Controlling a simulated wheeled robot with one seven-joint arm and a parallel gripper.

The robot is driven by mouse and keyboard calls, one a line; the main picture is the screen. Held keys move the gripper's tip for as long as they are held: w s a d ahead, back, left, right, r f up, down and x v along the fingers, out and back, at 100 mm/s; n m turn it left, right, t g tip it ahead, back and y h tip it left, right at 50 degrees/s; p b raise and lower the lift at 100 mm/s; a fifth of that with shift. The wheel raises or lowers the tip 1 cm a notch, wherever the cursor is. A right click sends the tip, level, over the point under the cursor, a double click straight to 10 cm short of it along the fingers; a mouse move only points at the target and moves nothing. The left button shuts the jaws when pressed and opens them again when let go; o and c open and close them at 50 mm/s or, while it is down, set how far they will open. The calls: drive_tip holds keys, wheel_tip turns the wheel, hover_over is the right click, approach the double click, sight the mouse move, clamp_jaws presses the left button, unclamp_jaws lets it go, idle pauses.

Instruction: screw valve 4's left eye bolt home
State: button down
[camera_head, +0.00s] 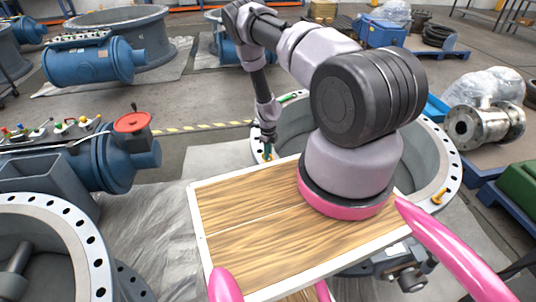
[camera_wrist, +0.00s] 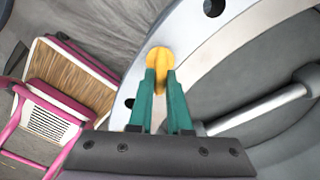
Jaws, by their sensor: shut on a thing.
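Valve 4 is a large grey ring with a pale drilled flange (camera_head: 446,158), partly hidden behind my arm and wooden top. The flange also shows in the wrist view (camera_wrist: 212,45). The yellow left eye bolt (camera_wrist: 158,57) stands at the flange, between two dark bolt holes. My gripper (camera_wrist: 160,78) has its green fingers shut on the eye bolt's head. In the head view my gripper (camera_head: 268,150) reaches down at the ring's left side; the bolt there is tiny and mostly hidden. How deep the thread sits cannot be seen.
Another yellow eye bolt (camera_head: 439,196) stands on the flange's right side. A blue actuator with a red cap (camera_head: 132,122) is at left, and another flanged ring (camera_head: 75,235) is at lower left. Blue pallets and a metal valve (camera_head: 478,125) stand at right.

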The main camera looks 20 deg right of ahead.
drive_tip(key=m, duration=0.6)
drive_tip(key=shift+a, duration=0.1)
idle(0.5)
drive_tip(key=c, duration=0.8)
unclamp_jaws()
drive_tip(key=shift+c, duration=0.2)
wheel_tip(320, 180, up, 11)
